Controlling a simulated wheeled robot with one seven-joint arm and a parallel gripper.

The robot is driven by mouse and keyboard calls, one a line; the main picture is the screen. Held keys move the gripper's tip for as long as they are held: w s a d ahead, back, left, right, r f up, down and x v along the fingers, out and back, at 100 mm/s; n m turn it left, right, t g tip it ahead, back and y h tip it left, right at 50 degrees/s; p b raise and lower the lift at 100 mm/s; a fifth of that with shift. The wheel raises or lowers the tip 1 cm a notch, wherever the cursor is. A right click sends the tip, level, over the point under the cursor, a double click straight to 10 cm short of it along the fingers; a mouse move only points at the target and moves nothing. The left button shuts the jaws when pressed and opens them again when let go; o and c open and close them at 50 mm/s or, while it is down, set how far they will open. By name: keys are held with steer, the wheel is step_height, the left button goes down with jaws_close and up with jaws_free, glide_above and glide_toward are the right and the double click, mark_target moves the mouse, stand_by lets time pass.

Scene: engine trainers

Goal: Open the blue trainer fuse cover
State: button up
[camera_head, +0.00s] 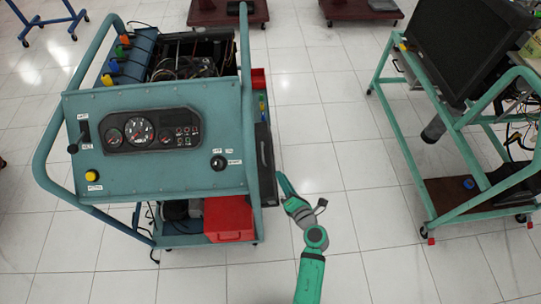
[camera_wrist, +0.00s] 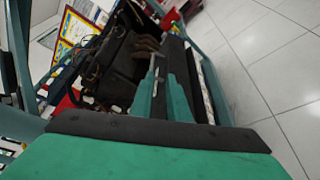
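The blue trainer (camera_head: 150,170) stands at the left in the head view, with gauges, a key switch and a yellow button on its front panel. A dark upright panel (camera_head: 265,163) on its right side may be the fuse cover; I cannot tell for sure. My gripper (camera_head: 281,181) is beside this panel's lower right edge. In the wrist view, my gripper's green fingers (camera_wrist: 163,75) point toward dark parts of the trainer (camera_wrist: 125,60). A thin pale bar shows between or just beyond the fingers. I cannot tell whether they touch or hold anything.
A red box (camera_head: 229,218) sits on the trainer's lower shelf. Another green-framed trainer (camera_head: 405,150) with a black box-shaped unit stands at the right. Tiled floor (camera_head: 355,200) is clear between the two trainers.

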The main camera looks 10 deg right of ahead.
steer(key=v, duration=0.8)
